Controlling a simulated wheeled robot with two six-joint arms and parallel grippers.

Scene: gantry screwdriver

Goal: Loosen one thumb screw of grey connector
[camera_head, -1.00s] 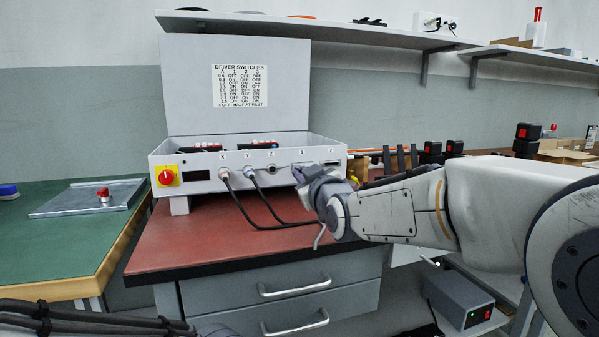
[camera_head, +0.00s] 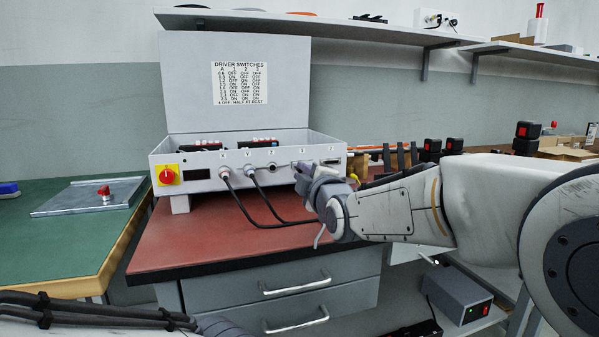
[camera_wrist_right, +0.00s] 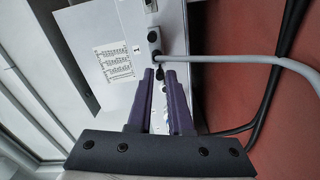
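The light driver box (camera_head: 240,178) stands on the red bench top with its lid raised. My right gripper (camera_head: 299,170) is at the right part of its front panel and covers most of the grey connector there. In the right wrist view, the grey connector (camera_wrist_right: 156,54) sits at the panel with a grey cable leading right. A small dark thumb screw (camera_wrist_right: 160,74) shows at the fingertips of my right gripper (camera_wrist_right: 160,71). The purple fingers are a narrow gap apart; whether they touch the screw is unclear. My left gripper is out of view.
Two black cables (camera_head: 240,203) plug into the panel left of my right gripper and droop onto the bench (camera_head: 200,240). A red rotary switch (camera_head: 167,176) is at the box's left end. Black and red parts (camera_head: 430,150) stand behind my right arm.

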